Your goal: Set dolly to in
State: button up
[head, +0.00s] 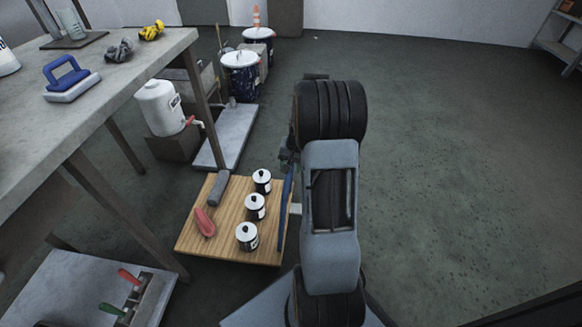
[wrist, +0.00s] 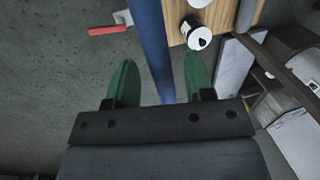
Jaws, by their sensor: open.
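What looks like the dolly is a low wooden platform (head: 235,250) on the floor beside the table, with a blue bar (head: 287,195) along its right side. The wooden platform (wrist: 215,12) with a can (wrist: 198,35) shows beyond. In the head view my arm largely hides the gripper.
A table (head: 105,75) stands at left, with a blue-handled block (head: 70,78) on it. Behind the platform are a white container (head: 160,107) and dark drums (head: 241,76). A low base with red and green levers (head: 130,290) is at lower left. The floor at right is clear.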

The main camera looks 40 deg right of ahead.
jog(key=shift+f, duration=0.15)
grip_shut()
dwell(0.4)
